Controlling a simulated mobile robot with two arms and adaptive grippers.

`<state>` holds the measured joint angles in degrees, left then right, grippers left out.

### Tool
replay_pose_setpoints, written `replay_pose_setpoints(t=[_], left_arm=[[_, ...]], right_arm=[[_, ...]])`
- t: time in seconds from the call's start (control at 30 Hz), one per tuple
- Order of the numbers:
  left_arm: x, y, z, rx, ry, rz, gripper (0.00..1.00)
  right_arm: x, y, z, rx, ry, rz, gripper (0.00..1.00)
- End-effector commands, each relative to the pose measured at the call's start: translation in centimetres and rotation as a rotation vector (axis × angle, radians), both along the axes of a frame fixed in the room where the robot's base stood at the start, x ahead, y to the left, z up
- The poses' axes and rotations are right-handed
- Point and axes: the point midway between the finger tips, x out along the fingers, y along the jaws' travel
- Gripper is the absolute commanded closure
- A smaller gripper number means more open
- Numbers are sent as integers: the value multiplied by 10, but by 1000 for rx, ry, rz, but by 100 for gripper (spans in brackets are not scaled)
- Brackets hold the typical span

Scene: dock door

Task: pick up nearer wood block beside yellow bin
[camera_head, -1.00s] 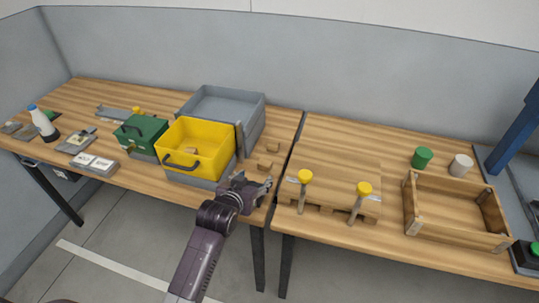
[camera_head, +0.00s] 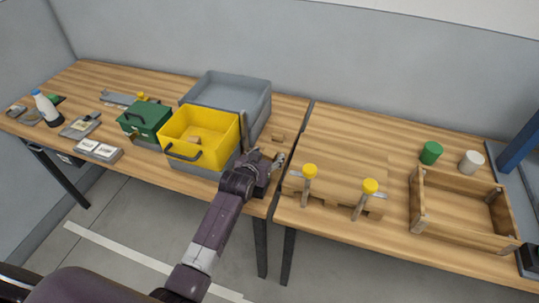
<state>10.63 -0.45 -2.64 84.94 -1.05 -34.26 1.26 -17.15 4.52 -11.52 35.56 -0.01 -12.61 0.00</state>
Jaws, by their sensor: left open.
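The yellow bin (camera_head: 222,150) stands on the left table with a small wood block (camera_head: 194,140) inside it. The farther wood block (camera_head: 277,137) lies on the table to the right of the bin. The nearer wood block is hidden, or nearly so, behind my left gripper. My left gripper (camera_head: 265,156) is open at the right side of the yellow bin, over the table's front right part. I cannot tell whether its fingers are around the nearer block or above it. My right gripper is not in view.
A grey tray (camera_head: 252,91) stands behind the yellow bin, and a green box (camera_head: 145,121) stands left of it. On the right table are yellow-topped clamps (camera_head: 310,172), an open wooden crate (camera_head: 465,238), a green cylinder (camera_head: 431,152) and a white cylinder (camera_head: 471,162).

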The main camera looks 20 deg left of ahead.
Motion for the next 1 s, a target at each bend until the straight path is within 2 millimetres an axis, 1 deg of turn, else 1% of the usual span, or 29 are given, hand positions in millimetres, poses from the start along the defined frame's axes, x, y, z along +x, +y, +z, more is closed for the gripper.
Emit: replay_pose_setpoints(t=[0.1, 0.37, 0.7, 1.0], left_arm=[[5, 0, -3, 0, -1, 0, 44], [6, 0, -3, 0, -1, 0, 45], [5, 0, -3, 0, 0, 0, 83], [6, 0, -2, 0, -1, 0, 83]], right_arm=[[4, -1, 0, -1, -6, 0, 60], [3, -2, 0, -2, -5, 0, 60], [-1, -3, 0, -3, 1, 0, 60], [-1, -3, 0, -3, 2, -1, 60]])
